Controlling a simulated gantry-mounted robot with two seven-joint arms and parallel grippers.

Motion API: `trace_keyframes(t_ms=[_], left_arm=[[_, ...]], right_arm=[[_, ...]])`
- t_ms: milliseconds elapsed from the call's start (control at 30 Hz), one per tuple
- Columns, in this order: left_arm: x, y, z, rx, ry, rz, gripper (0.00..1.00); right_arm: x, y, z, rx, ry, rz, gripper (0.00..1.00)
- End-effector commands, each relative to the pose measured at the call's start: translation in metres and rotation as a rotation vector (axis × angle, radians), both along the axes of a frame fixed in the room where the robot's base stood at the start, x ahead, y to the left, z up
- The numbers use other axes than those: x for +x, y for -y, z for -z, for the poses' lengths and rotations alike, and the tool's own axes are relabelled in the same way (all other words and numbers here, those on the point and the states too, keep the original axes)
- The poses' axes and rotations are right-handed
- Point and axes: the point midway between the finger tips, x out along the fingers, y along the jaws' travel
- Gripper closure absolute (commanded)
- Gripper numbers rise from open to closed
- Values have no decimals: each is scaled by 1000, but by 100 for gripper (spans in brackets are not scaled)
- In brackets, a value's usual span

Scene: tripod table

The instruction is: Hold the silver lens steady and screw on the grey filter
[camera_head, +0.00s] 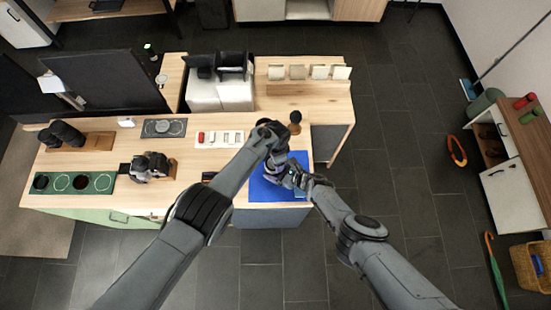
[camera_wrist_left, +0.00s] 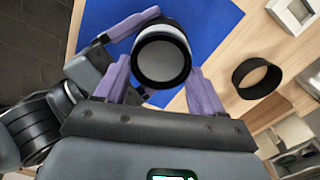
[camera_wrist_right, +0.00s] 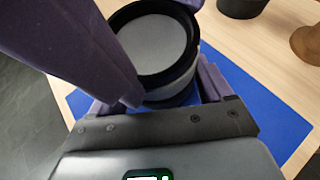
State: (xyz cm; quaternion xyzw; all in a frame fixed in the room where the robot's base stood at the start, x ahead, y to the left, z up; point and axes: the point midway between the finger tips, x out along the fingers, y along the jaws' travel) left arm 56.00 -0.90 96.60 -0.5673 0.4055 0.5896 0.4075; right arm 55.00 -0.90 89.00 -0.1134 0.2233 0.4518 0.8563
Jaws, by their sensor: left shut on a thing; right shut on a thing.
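The silver lens (camera_wrist_left: 168,31) stands over the blue mat (camera_head: 283,190), with its pale band visible in both wrist views. At its near end is a black ring around a grey disc, which I take as the grey filter (camera_wrist_left: 160,62); it also shows in the right wrist view (camera_wrist_right: 155,44). My left gripper (camera_wrist_left: 160,70) is shut on this ring from above. My right gripper (camera_wrist_right: 160,88) is shut on the lens body lower down. In the head view the grippers hide most of both parts. I cannot tell how far the ring is threaded.
A black open ring (camera_wrist_left: 257,78) stands on the wood beside the mat. A white tray with small parts (camera_head: 219,139), a green tray (camera_head: 101,183) and a grey plate (camera_head: 164,128) lie to the left.

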Motion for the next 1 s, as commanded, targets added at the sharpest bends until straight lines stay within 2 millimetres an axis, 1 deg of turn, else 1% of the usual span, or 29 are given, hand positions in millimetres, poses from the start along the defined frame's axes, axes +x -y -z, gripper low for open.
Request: trace_keyframes(t_ms=[33,200,300,567,600,667,1000], left_arm=[[-11,-1,7,7,-26,32,99],[-11,-1,7,8,-32,179,99],[-12,-2,7,8,-35,237,99],[-11,-3,8,8,-36,251,98],[-11,-3,8,10,-35,250,24],[-11,-3,8,9,-35,249,15],[-10,-1,7,5,-30,248,15]], right_arm=[[9,0,-7,0,19,1,37],[9,0,-7,0,20,0,36],[9,0,-7,0,20,0,36],[9,1,-7,0,20,1,37],[9,1,-7,0,20,1,37],[9,1,-7,0,20,1,37],[8,-2,-7,4,20,-3,37]])
